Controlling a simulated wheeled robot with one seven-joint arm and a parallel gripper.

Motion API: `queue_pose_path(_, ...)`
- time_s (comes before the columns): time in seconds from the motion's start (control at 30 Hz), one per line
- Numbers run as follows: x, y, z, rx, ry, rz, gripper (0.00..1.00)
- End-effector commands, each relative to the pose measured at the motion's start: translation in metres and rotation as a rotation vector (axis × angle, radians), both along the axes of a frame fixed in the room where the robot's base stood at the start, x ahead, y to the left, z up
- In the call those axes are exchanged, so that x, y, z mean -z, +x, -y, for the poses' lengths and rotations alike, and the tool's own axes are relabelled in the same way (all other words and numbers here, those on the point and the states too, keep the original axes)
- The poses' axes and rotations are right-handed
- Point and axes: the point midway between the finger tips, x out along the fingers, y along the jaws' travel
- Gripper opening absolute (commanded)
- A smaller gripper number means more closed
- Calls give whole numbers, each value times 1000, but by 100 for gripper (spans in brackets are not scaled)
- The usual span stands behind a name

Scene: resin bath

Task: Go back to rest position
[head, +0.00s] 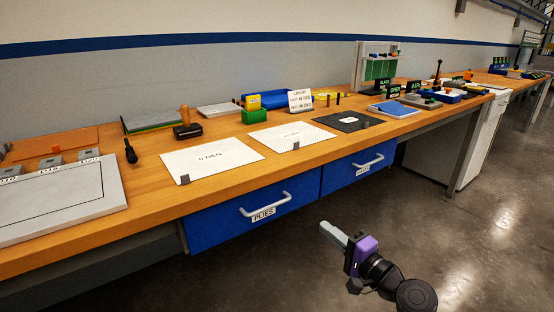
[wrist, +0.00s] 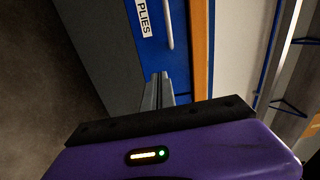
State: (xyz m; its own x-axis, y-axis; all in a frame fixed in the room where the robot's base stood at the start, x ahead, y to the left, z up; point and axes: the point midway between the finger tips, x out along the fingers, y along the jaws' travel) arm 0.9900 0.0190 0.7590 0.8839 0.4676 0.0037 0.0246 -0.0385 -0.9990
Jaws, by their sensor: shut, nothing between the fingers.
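My gripper (head: 326,229), with a purple body and grey fingers, is in the air in front of the wooden workbench (head: 310,144), below the level of its top. It points towards the blue drawer fronts. In the wrist view the two grey fingers (wrist: 158,88) lie together with nothing between them. Beyond them are the blue drawer front (wrist: 172,50) with its label and part of the handle. The gripper appears apart from the bench and drawers.
Two blue drawers, left (head: 256,213) and right (head: 357,168), appear closed, and their handles stick out. White sheets (head: 212,157), a stamp (head: 187,124) and several other items lie on the bench. The floor (head: 480,240) to the right is clear.

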Motion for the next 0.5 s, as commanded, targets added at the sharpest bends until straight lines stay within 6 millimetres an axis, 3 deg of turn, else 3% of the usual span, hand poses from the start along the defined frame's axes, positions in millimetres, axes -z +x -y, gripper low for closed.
queue_pose_path(0.1, -20, 6, 23, 112, -122, 84, 0)
queue_pose_path(0.17, -17, -1, 35, 181, -205, 113, 0)
queue_pose_path(0.37, 9, -47, 59, 340, -443, 162, 0)
queue_pose_path(0.5, 30, -94, 68, 422, -612, 181, 0)
